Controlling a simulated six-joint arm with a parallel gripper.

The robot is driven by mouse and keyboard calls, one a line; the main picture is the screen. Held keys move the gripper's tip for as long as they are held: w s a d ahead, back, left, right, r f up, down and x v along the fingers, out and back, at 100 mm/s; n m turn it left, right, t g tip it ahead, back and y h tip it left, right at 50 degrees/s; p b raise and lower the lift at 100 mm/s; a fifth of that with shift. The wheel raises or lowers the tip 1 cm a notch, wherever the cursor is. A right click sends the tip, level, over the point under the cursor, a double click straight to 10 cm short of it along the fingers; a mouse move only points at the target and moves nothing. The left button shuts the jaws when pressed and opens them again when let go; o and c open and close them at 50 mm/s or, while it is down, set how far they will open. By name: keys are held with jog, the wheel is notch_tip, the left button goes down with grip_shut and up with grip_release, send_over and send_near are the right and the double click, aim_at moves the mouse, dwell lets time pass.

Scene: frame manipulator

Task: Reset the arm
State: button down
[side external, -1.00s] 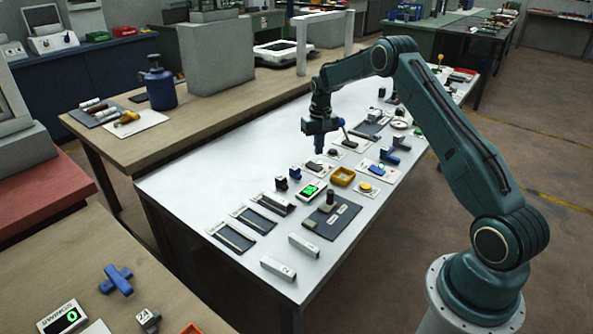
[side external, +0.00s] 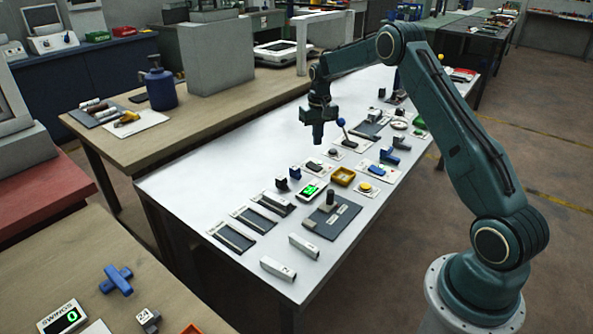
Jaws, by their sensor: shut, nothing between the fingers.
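My gripper (side external: 318,143) hangs pointing down above the far side of the white table (side external: 190,182). It is shut and empty, and it looks apart from the things below it. A lever with a blue ball knob (side external: 341,122) stands just right of my gripper. The gripper's fingertips are small in this view.
The table holds several small items: an orange tray (side external: 343,176), a green-lit display (side external: 311,190), a dark plate with a post (side external: 333,217), a yellow button (side external: 365,187) and grey slotted blocks (side external: 232,237). The table's left part is clear. A wooden bench (side external: 185,125) stands behind.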

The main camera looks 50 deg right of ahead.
jog(key=s+a+r+n+t, duration=0.1)
jog(key=s+a+r, duration=0.6)
jog(key=r, duration=0.4)
jog(key=s+a+r+n+t, duration=0.2)
jog(key=s+a+r, duration=0.3)
jog(key=a+r, duration=0.5)
jog(key=s+a+n+t, duration=0.1)
jog(key=s+a, duration=0.4)
jog(key=s, duration=0.6)
jog(key=s+a+n+t, duration=0.1)
jog(key=s+a, duration=0.3)
jog(key=s, duration=0.8)
jog(key=shift+a+n, duration=0.4)
jog(key=shift+w, duration=0.25)
